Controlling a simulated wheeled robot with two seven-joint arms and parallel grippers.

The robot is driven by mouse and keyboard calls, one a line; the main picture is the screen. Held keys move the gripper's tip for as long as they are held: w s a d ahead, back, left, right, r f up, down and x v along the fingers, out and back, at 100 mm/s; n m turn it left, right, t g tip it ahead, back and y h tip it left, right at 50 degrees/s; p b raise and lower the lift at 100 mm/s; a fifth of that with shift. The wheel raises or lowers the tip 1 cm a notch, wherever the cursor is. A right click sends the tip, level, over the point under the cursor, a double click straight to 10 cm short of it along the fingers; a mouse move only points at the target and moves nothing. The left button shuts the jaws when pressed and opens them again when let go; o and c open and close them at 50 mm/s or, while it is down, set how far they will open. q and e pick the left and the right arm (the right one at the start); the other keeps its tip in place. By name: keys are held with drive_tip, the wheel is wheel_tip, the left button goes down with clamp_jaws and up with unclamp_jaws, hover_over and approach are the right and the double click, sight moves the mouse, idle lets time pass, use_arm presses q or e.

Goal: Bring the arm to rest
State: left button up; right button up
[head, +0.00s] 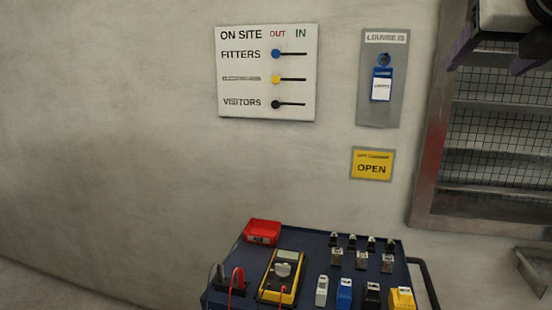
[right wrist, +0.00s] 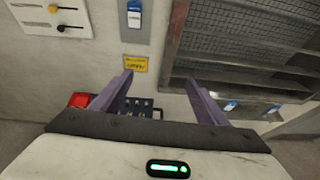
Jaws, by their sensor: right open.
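My right gripper (head: 498,38) shows in the top right corner of the head view, partly cut off by the frame edge, in front of the louvre with mesh. In the right wrist view its two purple fingers (right wrist: 158,80) are spread apart with nothing between them. Beyond them are the wall and, lower down, the dark blue cart top. The gripper is apart from everything it faces. My left gripper is in neither view.
A dark blue cart (head: 310,260) holds a red bin (head: 262,232), a yellow multimeter (head: 283,275) and several small parts. The wall carries an ON SITE board (head: 266,105), a grey key plate (head: 380,112), a yellow OPEN sign (head: 371,164) and a meshed louvre (head: 495,170). The left wall is bare.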

drive_tip(key=s+d+f+m+g+h, duration=0.1)
drive_tip(key=s+d+m+g+h, duration=0.15)
drive_tip(key=d, duration=1.25)
drive_tip(key=w+f+m, duration=0.3)
drive_tip(key=w+f, duration=0.2)
drive_tip(key=f, duration=0.6)
drive_tip(key=w+f+m, duration=0.3)
drive_tip(key=w+f, duration=0.2)
drive_tip(key=f, duration=0.5)
drive_tip(key=s+a+f+m+y, duration=0.1)
drive_tip(key=s+f+m, duration=0.15)
drive_tip(key=f, duration=1.05)
drive_tip(key=s+a+f+m+y, duration=0.1)
drive_tip(key=a+f+m+y, duration=0.15)
drive_tip(key=f, duration=1.05)
drive_tip(key=s+a+f+m+g+y, duration=0.15)
drive_tip(key=s+f+m, duration=0.25)
drive_tip(key=s+f, duration=0.85)
drive_tip(key=s+a+f+m+g+y, duration=0.1)
drive_tip(key=s+a+f+m+y, duration=0.2)
drive_tip(key=s+f, duration=0.9)
drive_tip(key=s+a+f+m, duration=0.1)
drive_tip(key=a+m, duration=0.4)
drive_tip(key=a, duration=0.5)
drive_tip(key=s+a+m+t, duration=0.1)
drive_tip(key=a+m, duration=0.4)
drive_tip(key=a, duration=0.6)
drive_tip(key=shift+s+a+f+y, duration=0.15)
drive_tip(key=shift+s+f+y, duration=0.2)
drive_tip(key=shift+s, duration=0.3)
